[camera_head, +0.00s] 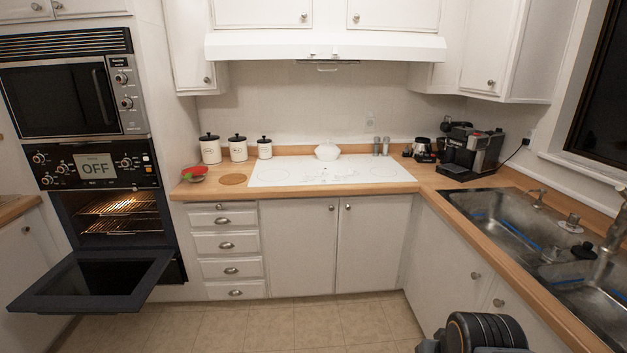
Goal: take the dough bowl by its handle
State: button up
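No bowl is clearly marked out as the dough bowl, and no handle shows clearly. A small white rounded vessel (327,151) stands at the back edge of the white cooktop. A small red dish-like thing (198,178) with something green on it sits at the left end of the wooden counter. Both are too small to tell if either holds dough. A dark ribbed part of my arm shows at the bottom right, far from both. The fingers of my gripper are not in view.
The lower oven door (95,280) hangs open at left, jutting into the room; its racks look empty. White canisters (238,149), a round mat (233,180) and a coffee machine (470,152) stand on the counter (415,182). A double sink (520,228) is at right. The floor (270,325) is clear.

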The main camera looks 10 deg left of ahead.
aim_at(195, 174)
jog(key=u, duration=0.25)
jog(key=i, duration=1.95)
jog(key=u, duration=1.6)
jog(key=i, duration=1.2)
jog(key=u, duration=1.35)
jog(key=i, duration=0.6)
jog(key=u, duration=0.2)
